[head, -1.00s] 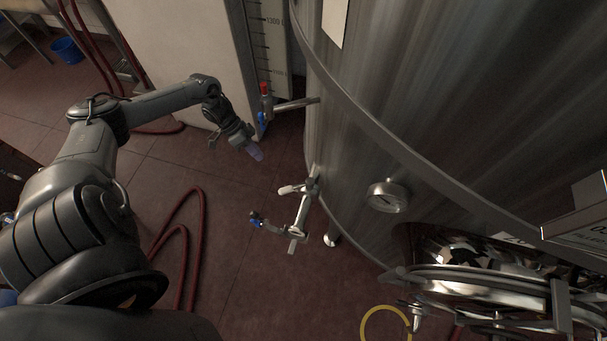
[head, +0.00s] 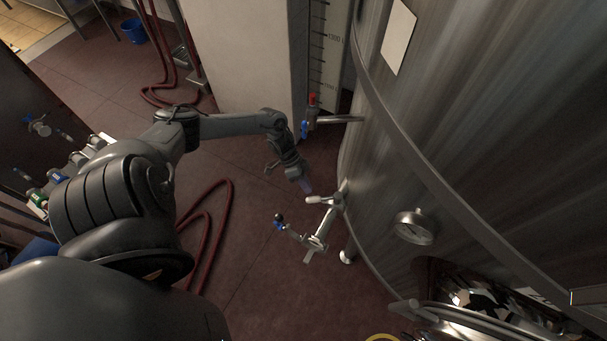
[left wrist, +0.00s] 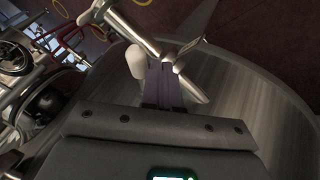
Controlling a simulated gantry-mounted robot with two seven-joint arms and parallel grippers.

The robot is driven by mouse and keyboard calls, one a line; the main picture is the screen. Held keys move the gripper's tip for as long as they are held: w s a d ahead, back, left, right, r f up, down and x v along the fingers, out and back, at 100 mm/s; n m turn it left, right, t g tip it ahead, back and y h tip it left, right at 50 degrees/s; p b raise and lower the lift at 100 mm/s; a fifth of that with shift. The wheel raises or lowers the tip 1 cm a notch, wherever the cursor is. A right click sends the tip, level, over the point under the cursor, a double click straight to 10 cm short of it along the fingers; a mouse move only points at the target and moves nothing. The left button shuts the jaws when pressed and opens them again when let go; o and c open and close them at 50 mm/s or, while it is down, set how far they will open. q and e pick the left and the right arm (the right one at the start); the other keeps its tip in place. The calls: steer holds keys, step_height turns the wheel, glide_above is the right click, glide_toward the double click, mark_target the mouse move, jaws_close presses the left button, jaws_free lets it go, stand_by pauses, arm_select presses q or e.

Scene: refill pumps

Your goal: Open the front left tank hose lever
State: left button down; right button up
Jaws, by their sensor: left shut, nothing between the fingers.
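A steel outlet pipe with valve fittings (head: 322,228) sticks out low from the big steel tank (head: 450,130), right of centre in the head view. A pale lever handle (head: 317,200) sits on it near the tank wall. A small blue-tipped fitting (head: 280,224) is at its outer end. My left gripper (head: 306,187) is shut and empty, just above the pale handle; contact cannot be told. In the left wrist view its purple fingertips (left wrist: 162,84) overlap the pipe (left wrist: 140,28), between a white rounded handle end (left wrist: 135,61) and a thin metal lever (left wrist: 190,47). My right gripper is out of view.
Another pipe with a red and blue valve (head: 310,112) projects from the tank further back. A round gauge (head: 414,227) sits on the tank wall. Red hoses (head: 212,235) lie on the floor.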

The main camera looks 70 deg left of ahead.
arm_select(q)
steer(key=shift+s+d, duration=0.1)
steer(key=shift+d, duration=0.4)
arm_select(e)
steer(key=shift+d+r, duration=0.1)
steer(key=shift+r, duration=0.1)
